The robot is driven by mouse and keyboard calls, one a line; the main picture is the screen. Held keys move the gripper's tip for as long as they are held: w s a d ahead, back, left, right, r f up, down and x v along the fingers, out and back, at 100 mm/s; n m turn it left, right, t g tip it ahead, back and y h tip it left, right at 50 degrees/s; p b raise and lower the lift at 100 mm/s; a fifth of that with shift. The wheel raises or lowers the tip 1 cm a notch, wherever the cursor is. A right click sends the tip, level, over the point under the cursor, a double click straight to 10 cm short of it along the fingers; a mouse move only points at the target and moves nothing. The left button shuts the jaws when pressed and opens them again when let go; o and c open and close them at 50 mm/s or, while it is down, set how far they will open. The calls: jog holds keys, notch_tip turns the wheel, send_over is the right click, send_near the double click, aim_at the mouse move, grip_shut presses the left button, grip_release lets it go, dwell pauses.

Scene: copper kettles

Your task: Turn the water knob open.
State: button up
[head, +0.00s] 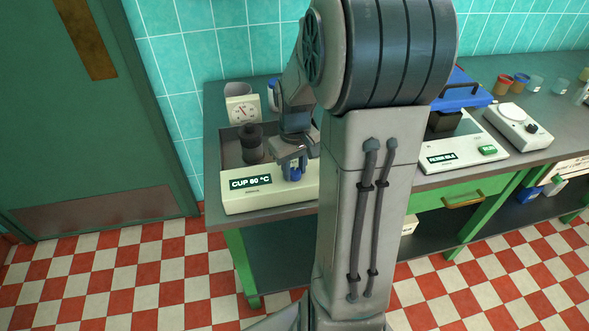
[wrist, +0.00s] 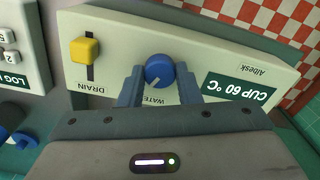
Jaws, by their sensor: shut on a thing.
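The blue round water knob (wrist: 159,68) is on the cream front panel (wrist: 225,50) of a bath-like unit, above a partly covered label reading "WATE". It also shows small in the head view (head: 295,173), under my gripper (head: 291,163). My gripper's two fingers (wrist: 159,82) sit on either side of the knob and are shut on it. A pale pointer mark on the knob points toward the lower left in the wrist view. My arm hides the unit's right part in the head view.
A yellow drain slider (wrist: 85,50) is on the same panel. A dark cylinder (head: 251,143) stands in the unit's basin, and a dial gauge (head: 243,109) is behind it.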

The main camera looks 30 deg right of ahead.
aim_at(294, 171)
jog(key=m+b, duration=0.1)
jog(key=m, duration=0.5)
jog(key=shift+b, duration=0.3)
jog(key=m, duration=0.6)
jog(key=shift+m, duration=0.4)
jog(key=o, duration=1)
jog(key=shift+c, duration=0.2)
notch_tip(294, 171, up, 14)
